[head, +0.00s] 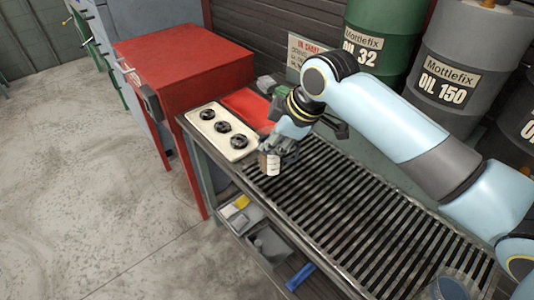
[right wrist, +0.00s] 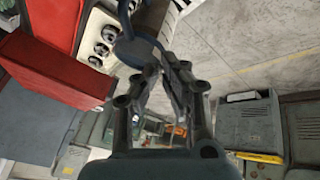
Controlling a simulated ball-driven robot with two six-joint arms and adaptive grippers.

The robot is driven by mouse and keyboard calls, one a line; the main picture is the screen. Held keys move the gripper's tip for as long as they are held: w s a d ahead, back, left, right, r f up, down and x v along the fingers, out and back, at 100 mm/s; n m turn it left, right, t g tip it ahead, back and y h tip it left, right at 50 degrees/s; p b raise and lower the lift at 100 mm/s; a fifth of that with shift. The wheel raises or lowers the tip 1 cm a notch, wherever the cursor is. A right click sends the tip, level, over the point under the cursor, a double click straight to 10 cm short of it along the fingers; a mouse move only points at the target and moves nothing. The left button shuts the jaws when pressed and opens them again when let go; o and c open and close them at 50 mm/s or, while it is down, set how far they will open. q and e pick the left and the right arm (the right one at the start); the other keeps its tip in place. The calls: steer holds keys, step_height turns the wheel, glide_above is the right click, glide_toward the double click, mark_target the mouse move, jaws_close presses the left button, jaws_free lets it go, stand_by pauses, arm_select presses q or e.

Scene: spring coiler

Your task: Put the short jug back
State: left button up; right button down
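A small jug (head: 272,164), brown and white with dark marks on its side, is just above the slatted bench top, at the near right of a cream plate (head: 229,131) with three dark round fittings. My right gripper (head: 277,148) is at the jug. In the right wrist view my gripper's fingers (right wrist: 165,62) are drawn together at the jug's dark bluish handle; the jug (right wrist: 148,32) shows beyond the fingertips, partly hidden. The cream plate (right wrist: 100,36) also shows there, left of the jug. My left gripper is out of view.
The slatted bench top (head: 345,215) is mostly clear. A red cabinet (head: 180,65) stands behind at left, and a red item (head: 250,108) lies behind the plate. Oil drums (head: 455,75) line the back. A shelf below holds a blue item (head: 300,277).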

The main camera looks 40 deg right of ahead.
mark_target(268, 172)
steer(key=shift+w+f, duration=0.35)
steer(key=shift+w, duration=0.35)
steer(key=shift+w+f, duration=0.15)
step_height(268, 172, down, 3)
steer(key=shift+f, duration=0.65)
steer(key=c, duration=1.5)
jaws_free()
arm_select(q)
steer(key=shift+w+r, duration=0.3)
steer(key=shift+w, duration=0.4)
